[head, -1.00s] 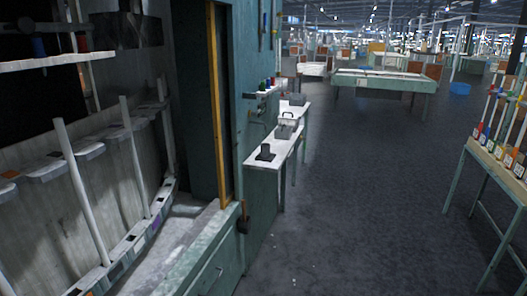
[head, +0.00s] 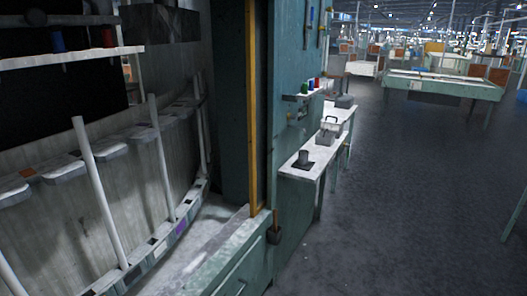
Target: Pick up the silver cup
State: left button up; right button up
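No cup that is plainly silver shows in the head view. A small dark grey cup-like thing (head: 305,157) stands upright on a dark square base on a narrow white-topped bench (head: 302,174), right of the green cabinet (head: 291,205). It is too small to tell whether it is the silver cup. Neither of my grippers is in view.
A grey box with a handle (head: 325,137) stands farther back on the bench. A small shelf (head: 302,97) with coloured items hangs above. White slanted posts (head: 101,195) fill the bay at left. The dark floor (head: 405,200) at right is largely clear.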

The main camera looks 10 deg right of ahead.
aim_at(303, 158)
jog(key=i+l+u, duration=0.1)
jog(key=i+l, duration=0.25)
jog(key=l, duration=0.3)
jog(key=i+l+u, duration=0.15)
jog(key=i+l, duration=0.2)
jog(key=l, duration=0.3)
jog(key=i+l+u, duration=0.15)
jog(key=l, duration=0.2)
jog(key=i+l, duration=0.15)
jog(key=l, duration=0.2)
jog(key=u, duration=0.05)
